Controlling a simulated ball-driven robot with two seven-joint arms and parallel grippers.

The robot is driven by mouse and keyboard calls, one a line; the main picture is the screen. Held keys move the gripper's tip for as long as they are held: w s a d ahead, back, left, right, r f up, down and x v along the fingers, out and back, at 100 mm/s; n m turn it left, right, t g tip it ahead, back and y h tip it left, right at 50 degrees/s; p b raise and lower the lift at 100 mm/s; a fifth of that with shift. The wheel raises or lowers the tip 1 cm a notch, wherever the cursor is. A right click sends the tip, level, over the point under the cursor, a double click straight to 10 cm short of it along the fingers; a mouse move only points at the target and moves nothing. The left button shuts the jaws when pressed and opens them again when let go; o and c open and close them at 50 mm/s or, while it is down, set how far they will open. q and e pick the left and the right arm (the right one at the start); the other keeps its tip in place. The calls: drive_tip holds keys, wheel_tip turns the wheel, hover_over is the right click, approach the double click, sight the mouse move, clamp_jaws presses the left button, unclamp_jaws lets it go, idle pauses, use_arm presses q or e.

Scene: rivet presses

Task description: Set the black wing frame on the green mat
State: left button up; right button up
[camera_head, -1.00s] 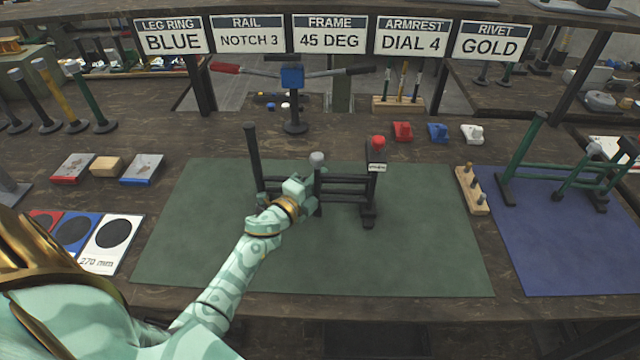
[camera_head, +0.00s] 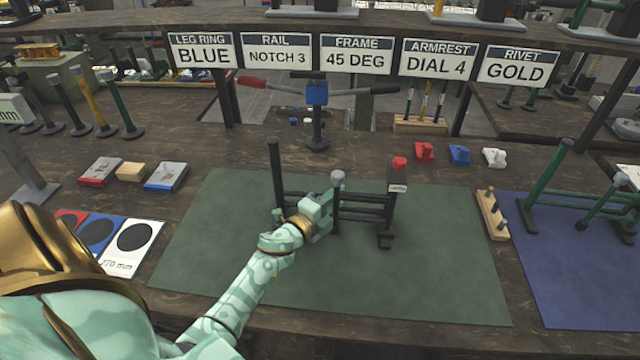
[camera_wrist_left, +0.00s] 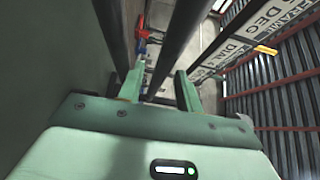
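The black wing frame (camera_head: 363,206) stands upright on the green mat (camera_head: 420,270). It has a tall post at its left, dark rails, a grey-knobbed post in the middle and a red-topped post at its right. My left gripper (camera_head: 326,203) is low at the frame's near side, beside the grey-knobbed post, and hides part of the rails. In the left wrist view the two green fingers (camera_wrist_left: 160,80) stand apart. A dark bar of the wing frame (camera_wrist_left: 178,48) runs in the gap between them, with no clear contact. My right gripper is out of view.
A blue mat (camera_head: 575,260) with a green frame lies at the right. A wooden peg block (camera_head: 491,214) stands between the mats. A blue-headed stand (camera_head: 317,110) is behind the wing frame. The green mat's front part is clear.

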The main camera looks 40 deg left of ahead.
use_arm(q)
drive_tip(key=s, duration=1.1)
drive_tip(key=shift+a+p, duration=0.3)
